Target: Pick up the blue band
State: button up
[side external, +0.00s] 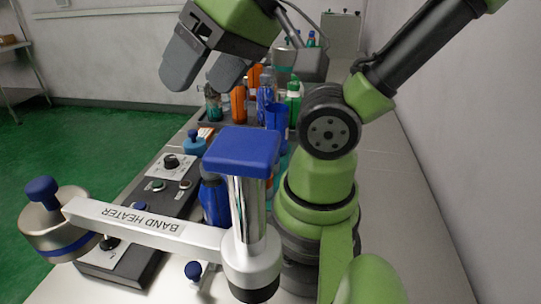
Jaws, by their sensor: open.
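My gripper (202,85) is at the top of the side view, with two grey fingers apart and nothing seen between them. It hangs above the workbench, higher in the picture than the band heater (150,220). A blue band (62,250) shows as a stripe around the lower part of the heater's round metal head at the left. I cannot tell if it is a loose piece. A blue open-topped piece (277,116) stands among the bottles farther back, clear of my gripper. I cannot tell which of these the task means.
The heater's column with a blue cap (242,150) stands in front. A control box with knobs (165,185) lies under the heater's arm. Several blue, orange and green bottles (238,104) crowd the bench behind. The bench at the right (400,190) is clear.

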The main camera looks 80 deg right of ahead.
jog(key=m+g+h, duration=0.2)
jog(key=m+g, duration=0.5)
jog(key=m, duration=2.4)
send_over(271, 155)
notch_tip(271, 155, down, 16)
jog(key=shift+m, duration=0.5)
notch_tip(271, 155, down, 4)
jog(key=shift+s+f, duration=0.1)
jog(key=shift+f, duration=3.2)
jog(key=c, duration=1)
